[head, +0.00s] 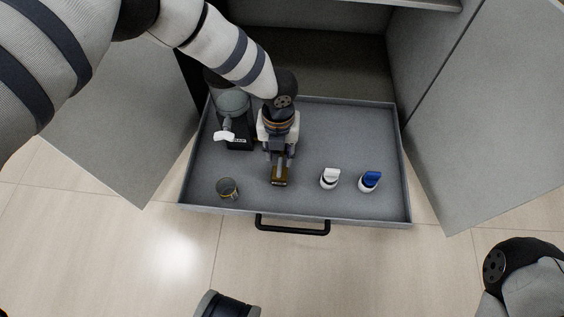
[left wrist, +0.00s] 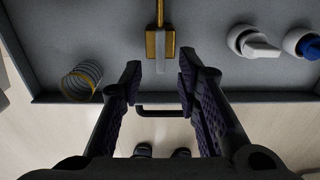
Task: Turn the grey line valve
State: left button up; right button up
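A small valve-like fitting with a pale grey-white handle (head: 330,178) stands at the front right of the drawer; it also shows in the left wrist view (left wrist: 255,42). A brass-brown block with a grey bar on top (head: 280,180) lies left of it, also in the left wrist view (left wrist: 160,48). I cannot tell for sure which is the grey line valve. My left gripper (head: 281,156) is over the brass block, pointing toward the drawer front. In the left wrist view its fingers (left wrist: 160,82) are spread, with the block ahead between the tips, untouched. My right gripper is out of view.
A blue-handled fitting (head: 369,181) stands just right of the pale one. The pulled-out drawer (head: 375,130) has low walls and a black handle (head: 292,229), between open doors.

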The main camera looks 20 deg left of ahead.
aim_at(279, 166)
pick_arm(q)
notch_tip(279, 166, down, 5)
jog(key=shift+f+b, duration=0.15)
jog(key=shift+b, duration=0.7)
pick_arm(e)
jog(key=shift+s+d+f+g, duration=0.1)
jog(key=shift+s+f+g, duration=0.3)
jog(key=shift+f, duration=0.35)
pick_arm(q)
jog(key=shift+c, duration=0.2)
grip_shut()
